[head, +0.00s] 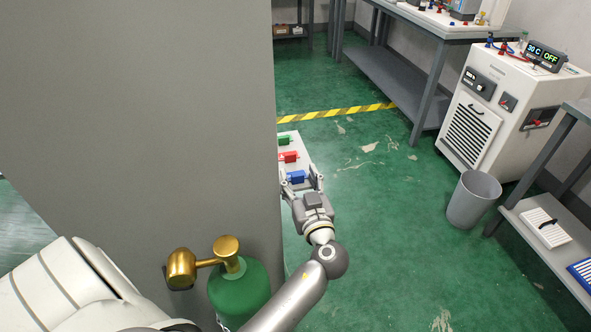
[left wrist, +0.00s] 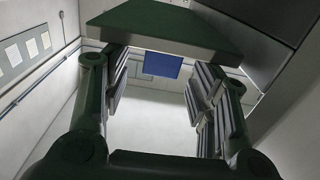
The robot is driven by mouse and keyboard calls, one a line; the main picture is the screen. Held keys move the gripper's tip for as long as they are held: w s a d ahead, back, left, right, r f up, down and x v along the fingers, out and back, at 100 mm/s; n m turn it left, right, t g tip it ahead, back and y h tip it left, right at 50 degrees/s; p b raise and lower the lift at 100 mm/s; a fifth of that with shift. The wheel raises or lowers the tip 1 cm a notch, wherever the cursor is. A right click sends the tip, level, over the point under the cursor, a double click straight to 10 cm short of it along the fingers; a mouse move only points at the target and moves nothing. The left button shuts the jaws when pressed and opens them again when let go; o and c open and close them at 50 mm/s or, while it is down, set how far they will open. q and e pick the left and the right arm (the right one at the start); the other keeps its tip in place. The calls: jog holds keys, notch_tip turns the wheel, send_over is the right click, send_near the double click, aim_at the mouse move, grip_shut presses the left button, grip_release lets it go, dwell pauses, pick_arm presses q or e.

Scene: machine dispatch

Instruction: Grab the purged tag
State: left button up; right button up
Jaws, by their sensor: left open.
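A pale panel (head: 306,158) at the side of the tall grey cabinet carries a green tag (head: 284,141), a red tag (head: 288,157) and a blue tag (head: 297,176). I cannot read any wording on them, so I cannot tell which is the purged one. My left gripper (head: 301,182) is open, with its fingers on either side of the blue tag. In the left wrist view the open fingers (left wrist: 160,100) frame a blue patch (left wrist: 162,65) beyond them, with empty space between. I cannot tell whether they touch it. My right gripper is not in view.
The tall grey cabinet (head: 140,110) fills the left. A green gas cylinder (head: 240,292) with a brass valve stands in front of it. A grey bin (head: 473,199), a white chiller (head: 505,105) and a shelf (head: 545,225) are at the right. The green floor between is clear.

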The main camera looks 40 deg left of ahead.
pick_arm(q)
jog(key=shift+s+d, duration=0.1)
jog(key=shift+c, duration=0.7)
jog(key=shift+r, duration=0.1)
jog(key=shift+c, duration=1.3)
jog(key=c, duration=0.4)
jog(key=shift+o, duration=0.2)
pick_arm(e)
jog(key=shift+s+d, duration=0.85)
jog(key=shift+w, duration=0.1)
